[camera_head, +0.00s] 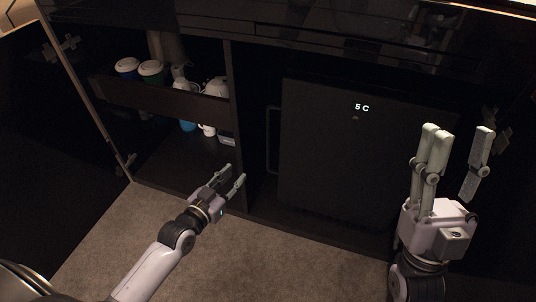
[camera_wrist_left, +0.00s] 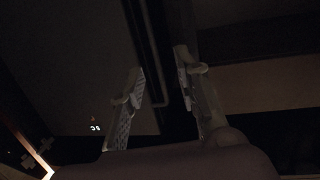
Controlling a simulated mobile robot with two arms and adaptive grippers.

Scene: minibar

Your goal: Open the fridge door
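The fridge (camera_head: 345,160) is a dark box with a "5 C" display, set in the right part of the cabinet. Its door looks shut. A thin handle-like frame (camera_head: 271,140) stands along its left edge. My left gripper (camera_head: 236,177) is open and empty, low in front of the divider, left of and apart from the fridge. In the left wrist view, my open fingers (camera_wrist_left: 160,75) have a dark vertical bar (camera_wrist_left: 150,50) between them in the picture; the "5 C" display shows at lower left. My right gripper (camera_head: 458,140) is open and empty, in front of the fridge's right side.
A cabinet door (camera_head: 85,95) stands open at the left. The left compartment holds a drawer (camera_head: 165,98) with lidded cups (camera_head: 127,66), and mugs below it. A dark counter (camera_head: 330,35) overhangs the cabinet. The carpet (camera_head: 290,265) in front is clear.

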